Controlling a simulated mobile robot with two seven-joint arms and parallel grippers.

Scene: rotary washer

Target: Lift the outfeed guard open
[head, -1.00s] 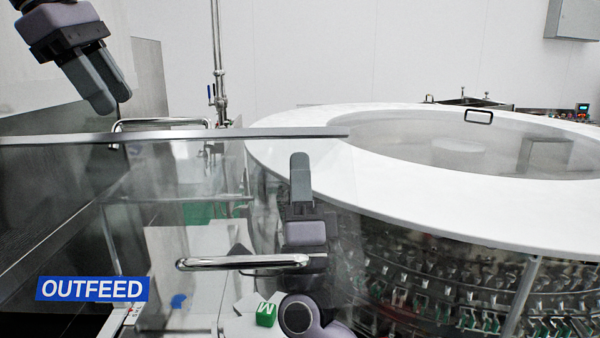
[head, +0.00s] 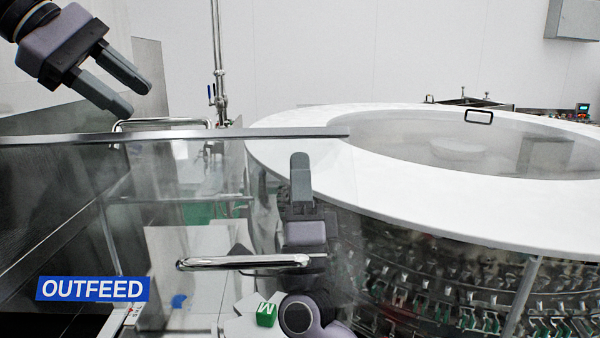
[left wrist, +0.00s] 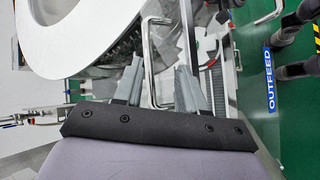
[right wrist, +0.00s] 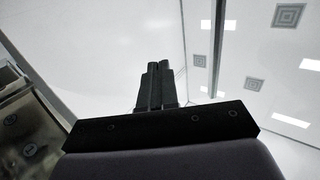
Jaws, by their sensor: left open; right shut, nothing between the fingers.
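The outfeed guard is a clear panel with a metal top rail (head: 200,135) and a blue OUTFEED sign (head: 92,289), which also shows in the left wrist view (left wrist: 269,78). A bar handle (head: 245,262) crosses its lower front in the head view; another bar handle (head: 160,122) shows behind the rail. My left gripper (head: 132,97) is open and empty, above the rail at upper left. In the left wrist view, a bar handle (left wrist: 150,45) appears between its fingers (left wrist: 158,75), apparently beyond them. My right gripper (head: 301,155) is shut, empty and upright near the front handle's right end.
The washer's white ring top (head: 420,195) fills the right side, with metal clamps below it. A grey metal wall (head: 50,180) stands at the left. A green block (head: 266,314) lies near my right arm. A vertical pipe (head: 218,60) rises at the back.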

